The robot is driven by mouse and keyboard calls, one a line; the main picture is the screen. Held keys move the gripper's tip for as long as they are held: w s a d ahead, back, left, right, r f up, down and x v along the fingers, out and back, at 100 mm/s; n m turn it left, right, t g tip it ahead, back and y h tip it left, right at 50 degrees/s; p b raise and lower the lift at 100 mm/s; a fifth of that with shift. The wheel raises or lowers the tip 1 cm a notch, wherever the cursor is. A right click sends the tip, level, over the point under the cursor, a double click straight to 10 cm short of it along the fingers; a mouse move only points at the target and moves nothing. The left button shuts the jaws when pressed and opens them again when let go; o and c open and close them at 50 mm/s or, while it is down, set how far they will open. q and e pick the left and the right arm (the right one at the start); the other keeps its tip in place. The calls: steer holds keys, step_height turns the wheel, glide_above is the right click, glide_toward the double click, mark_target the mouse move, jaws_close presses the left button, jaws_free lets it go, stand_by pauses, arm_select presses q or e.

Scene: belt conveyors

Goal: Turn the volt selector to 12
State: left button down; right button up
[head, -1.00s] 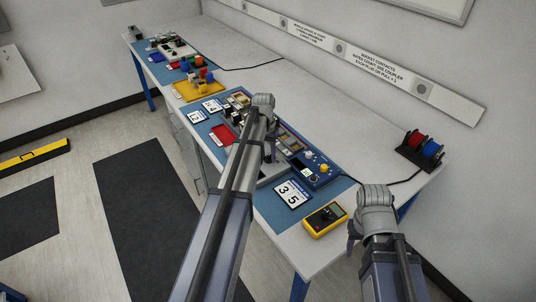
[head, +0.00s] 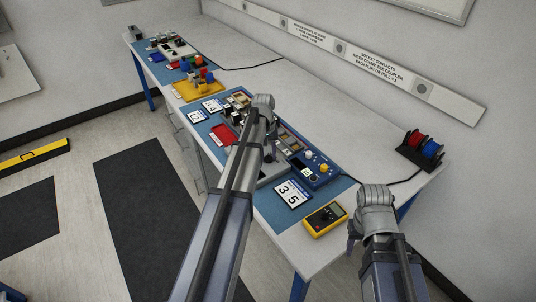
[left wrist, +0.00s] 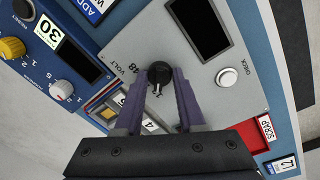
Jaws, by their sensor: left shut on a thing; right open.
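The volt selector (left wrist: 159,71) is a round black knob with a pale pointer mark, on a light grey panel (left wrist: 255,82) in the left wrist view. The word VOLT and the number 48 are printed beside it. My left gripper (left wrist: 159,80) is shut on the knob, with one purple finger on each side. In the head view my left gripper (head: 269,154) is over the panel, and the arm hides the knob. My right gripper (head: 354,238) is open and empty by the bench's right end.
The panel also has a dark display (left wrist: 197,25) and a white CHECK button (left wrist: 227,78). A blue box (left wrist: 60,55) with knobs stands close by on the left. In the head view a yellow meter (head: 325,218) and wire spools (head: 421,151) stand towards the right end.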

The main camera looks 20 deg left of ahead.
mark_target(267, 157)
arm_select(q)
steer(key=c, duration=0.5)
jaws_free()
steer(key=shift+r, duration=0.15)
steer(key=r+p, duration=0.7)
steer(key=p, duration=0.1)
steer(key=shift+s+a+r, duration=0.1)
steer(key=shift+a+r, duration=0.15)
steer(key=shift+r, duration=0.05)
